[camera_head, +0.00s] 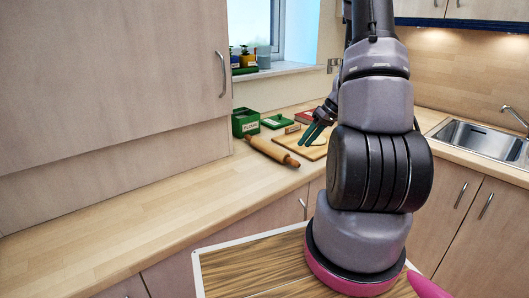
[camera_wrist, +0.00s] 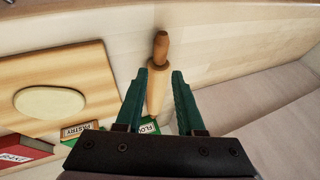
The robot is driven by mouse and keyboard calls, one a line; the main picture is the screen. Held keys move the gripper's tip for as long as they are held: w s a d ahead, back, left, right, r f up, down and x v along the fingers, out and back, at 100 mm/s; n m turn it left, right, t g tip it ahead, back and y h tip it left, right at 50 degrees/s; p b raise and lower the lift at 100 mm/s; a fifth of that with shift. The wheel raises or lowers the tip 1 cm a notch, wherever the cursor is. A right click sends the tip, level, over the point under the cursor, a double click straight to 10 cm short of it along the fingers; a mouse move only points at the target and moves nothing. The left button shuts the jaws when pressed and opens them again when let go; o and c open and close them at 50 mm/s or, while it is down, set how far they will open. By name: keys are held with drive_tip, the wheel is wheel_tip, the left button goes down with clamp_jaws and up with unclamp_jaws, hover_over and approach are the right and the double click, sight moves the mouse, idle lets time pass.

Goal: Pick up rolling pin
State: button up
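The wooden rolling pin (camera_head: 271,151) lies on the counter in the head view, beside a green box and a pastry board. In the wrist view the rolling pin (camera_wrist: 158,76) appears between and beyond the fingertips, with one handle pointing away at the top. My gripper (camera_head: 312,132) is above the counter to the right of the pin in the head view. In the wrist view my gripper (camera_wrist: 162,72) is open, its two green fingers apart on either side of the pin's line. Whether the fingers touch the pin cannot be told.
A green box (camera_head: 245,122) stands behind the pin. The pastry board (camera_head: 311,151) with pale dough (camera_wrist: 50,102) is right of the pin. The counter at left (camera_head: 130,218) is clear. A sink (camera_head: 480,140) is at right.

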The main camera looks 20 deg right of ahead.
drive_tip(key=x, duration=0.3)
drive_tip(key=shift+a+f, duration=0.1)
drive_tip(key=shift+s+x, duration=0.15)
drive_tip(key=shift+x, duration=1.15)
drive_tip(key=shift+s+x, duration=0.1)
drive_tip(key=shift+x, duration=1.2)
drive_tip(key=shift+f, duration=0.1)
clamp_jaws()
